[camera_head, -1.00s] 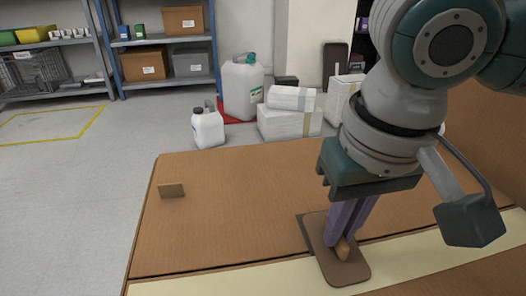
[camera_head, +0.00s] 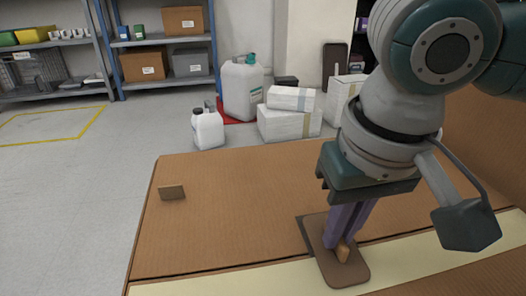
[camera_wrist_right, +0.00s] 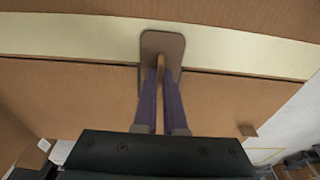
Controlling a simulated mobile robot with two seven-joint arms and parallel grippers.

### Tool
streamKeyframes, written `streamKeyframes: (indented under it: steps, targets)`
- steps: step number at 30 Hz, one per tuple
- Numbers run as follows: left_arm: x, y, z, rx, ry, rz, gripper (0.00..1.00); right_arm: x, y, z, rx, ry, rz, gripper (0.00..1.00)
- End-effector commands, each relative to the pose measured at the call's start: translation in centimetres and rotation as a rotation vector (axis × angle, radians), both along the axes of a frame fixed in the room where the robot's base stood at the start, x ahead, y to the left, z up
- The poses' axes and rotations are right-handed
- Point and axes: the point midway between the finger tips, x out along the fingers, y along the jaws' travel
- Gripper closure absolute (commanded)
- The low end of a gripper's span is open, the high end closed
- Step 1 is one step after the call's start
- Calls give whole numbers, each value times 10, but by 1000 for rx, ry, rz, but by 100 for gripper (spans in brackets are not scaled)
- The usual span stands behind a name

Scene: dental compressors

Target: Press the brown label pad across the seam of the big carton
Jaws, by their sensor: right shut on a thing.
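The brown label pad (camera_head: 344,272) is a flat rounded plate with a small light-brown grip block (camera_head: 343,251). My right gripper (camera_head: 338,243) is shut on that block, its purple fingers pointing down. The pad lies over the pale yellow strip (camera_head: 225,280) along the seam of the big carton (camera_head: 230,215), and a darker edge shows beside the pad on the carton. In the right wrist view the pad (camera_wrist_right: 162,44) overlaps the strip (camera_wrist_right: 80,35). Whether it touches the carton firmly I cannot tell. My left gripper is not in view.
A small brown tab (camera_head: 172,192) stands up on the carton's left part. White boxes (camera_head: 289,122), a large white canister (camera_head: 242,90) and a smaller jug (camera_head: 207,129) stand on the floor behind. Shelves (camera_head: 165,45) line the back.

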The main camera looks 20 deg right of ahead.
Motion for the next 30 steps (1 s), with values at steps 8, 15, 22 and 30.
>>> streamKeyframes:
  steps: [8,15,22,30]
  targets:
    - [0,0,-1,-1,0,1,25,-2,-1,-3,-4,7,-2,100]
    - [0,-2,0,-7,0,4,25,-1,-1,-2,-4,5,-1,75]
    - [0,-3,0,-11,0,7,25,-1,0,-1,-1,2,0,57]
    - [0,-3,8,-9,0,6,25,-1,0,9,0,0,0,57]
